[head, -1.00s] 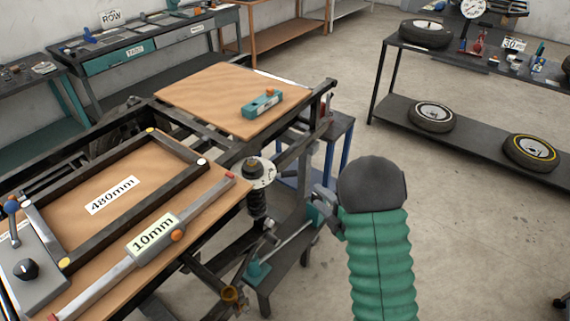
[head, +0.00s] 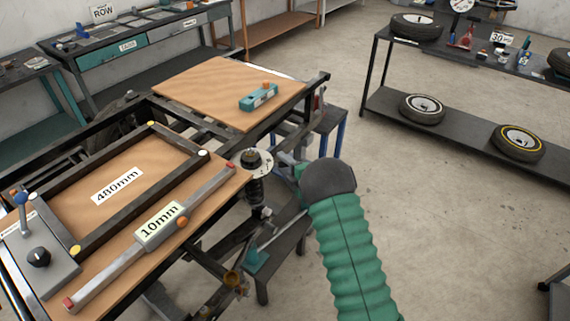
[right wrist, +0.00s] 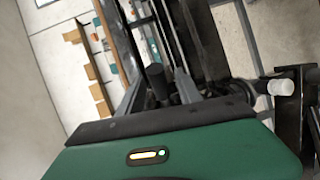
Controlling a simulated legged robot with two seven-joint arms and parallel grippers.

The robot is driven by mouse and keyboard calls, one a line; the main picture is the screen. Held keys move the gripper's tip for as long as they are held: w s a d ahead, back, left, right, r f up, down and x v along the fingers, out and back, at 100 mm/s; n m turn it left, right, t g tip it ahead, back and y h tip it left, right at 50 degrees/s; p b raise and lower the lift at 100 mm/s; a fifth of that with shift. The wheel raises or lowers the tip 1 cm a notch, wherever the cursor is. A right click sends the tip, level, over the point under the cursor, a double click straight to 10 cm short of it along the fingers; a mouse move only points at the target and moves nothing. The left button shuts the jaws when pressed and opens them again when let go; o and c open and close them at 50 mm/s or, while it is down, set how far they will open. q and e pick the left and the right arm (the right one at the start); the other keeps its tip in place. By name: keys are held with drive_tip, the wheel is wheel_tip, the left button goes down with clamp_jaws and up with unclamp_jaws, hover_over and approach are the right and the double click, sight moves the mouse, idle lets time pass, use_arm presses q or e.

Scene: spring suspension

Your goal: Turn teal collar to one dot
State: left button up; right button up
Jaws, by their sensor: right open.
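The spring unit (head: 255,187), a dark coil-over, stands upright at the side of the black frame in the head view. A white disc (head: 249,165) with dark marks sits around its top. I cannot make out a teal collar on it, nor which dot it is set to. My right gripper (head: 284,160) is open, just right of the disc and close to it, partly hidden by my dark wrist. Whether it touches the unit is not clear. The right wrist view shows dark frame parts close ahead. My left gripper is not in view.
A teal-ended rod (head: 276,238) lies on a low dark bench (head: 291,243) below the spring unit. A teal block (head: 259,97) rests on the rear wooden board (head: 205,92). A 10mm gauge bar (head: 205,192) lies on the front board.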

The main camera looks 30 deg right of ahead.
drive_tip(key=shift+a, duration=0.1)
drive_tip(key=shift+c, duration=1.4)
drive_tip(key=shift+s+d+f, duration=0.1)
drive_tip(key=shift+d, duration=0.45)
clamp_jaws()
drive_tip(key=shift+a, duration=0.1)
drive_tip(key=shift+a, duration=0.1)
